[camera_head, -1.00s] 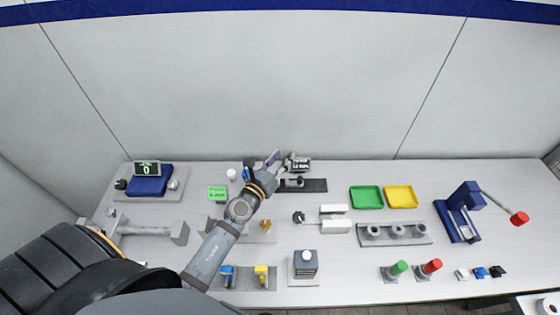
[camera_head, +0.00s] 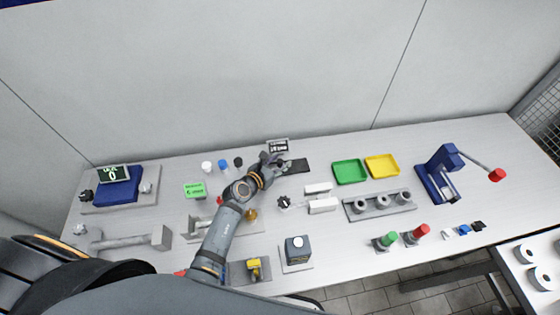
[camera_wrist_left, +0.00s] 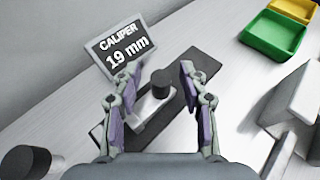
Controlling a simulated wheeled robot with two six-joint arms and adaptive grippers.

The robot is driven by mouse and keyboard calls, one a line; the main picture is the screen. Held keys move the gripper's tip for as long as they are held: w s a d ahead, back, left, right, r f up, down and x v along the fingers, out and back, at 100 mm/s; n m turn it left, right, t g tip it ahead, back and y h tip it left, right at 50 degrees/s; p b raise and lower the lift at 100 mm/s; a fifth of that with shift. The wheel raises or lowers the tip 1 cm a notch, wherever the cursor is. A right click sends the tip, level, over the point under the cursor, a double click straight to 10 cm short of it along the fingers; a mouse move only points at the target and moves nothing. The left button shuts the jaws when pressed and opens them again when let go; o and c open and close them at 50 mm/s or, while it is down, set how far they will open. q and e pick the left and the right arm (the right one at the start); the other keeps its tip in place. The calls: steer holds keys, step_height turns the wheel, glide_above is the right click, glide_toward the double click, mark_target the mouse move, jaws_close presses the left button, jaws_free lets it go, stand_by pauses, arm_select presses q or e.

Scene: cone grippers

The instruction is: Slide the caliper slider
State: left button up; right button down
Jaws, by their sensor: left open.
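The caliper lies flat at the back of the table, a dark base (camera_head: 298,166) that also shows in the left wrist view (camera_wrist_left: 200,62). Its light slider with a dark upright knob (camera_wrist_left: 162,82) sits between the fingers of my left gripper (camera_wrist_left: 150,88). The gripper is open, with one finger on each side of the knob and a gap around it. A display (camera_wrist_left: 112,48) behind it reads "CALIPER 19 mm"; it also shows in the head view (camera_head: 277,145). In the head view my left gripper (camera_head: 271,160) partly hides the caliper. My right gripper is not in view.
A green tray (camera_head: 349,172) and a yellow tray (camera_head: 382,166) stand right of the caliper. White blocks (camera_head: 322,205) lie in front. A blue press (camera_head: 440,172) is further right.

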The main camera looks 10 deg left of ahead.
arm_select(q)
steer(key=shift+w+d+f, duration=0.1)
steer(key=shift+w+d, duration=0.05)
steer(key=shift+w, duration=0.05)
jaws_close()
stand_by(0.4)
